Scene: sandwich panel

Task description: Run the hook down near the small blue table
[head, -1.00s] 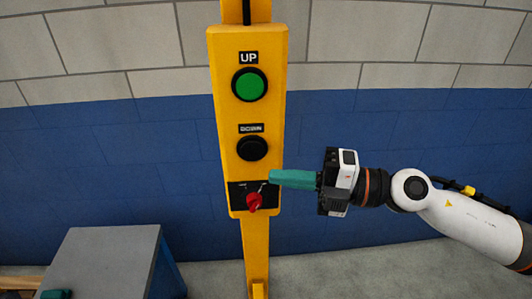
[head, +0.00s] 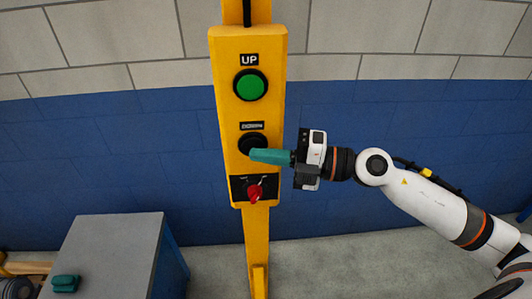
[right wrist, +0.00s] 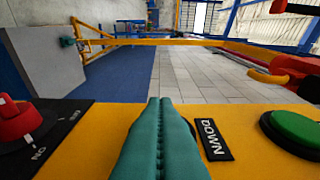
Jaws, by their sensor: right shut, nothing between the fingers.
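The yellow control panel (head: 225,85) stands upright with a green UP button (head: 249,85), a black DOWN button (head: 250,142) and a red rotary switch (head: 254,192). My right gripper (head: 254,154) is shut and empty, its teal fingertips over the lower part of the DOWN button; I cannot tell if they touch it. In the right wrist view the fingers (right wrist: 160,105) hide most of that button beside the DOWN label. The small blue table (head: 110,250) has a grey top, at lower left. I cannot identify the hook.
A blue and grey block wall (head: 400,130) stands behind the panel. The floor (head: 350,265) right of the post is clear. The right wrist view shows yellow bars (right wrist: 150,42) and a red and orange object (right wrist: 285,75), unclear what.

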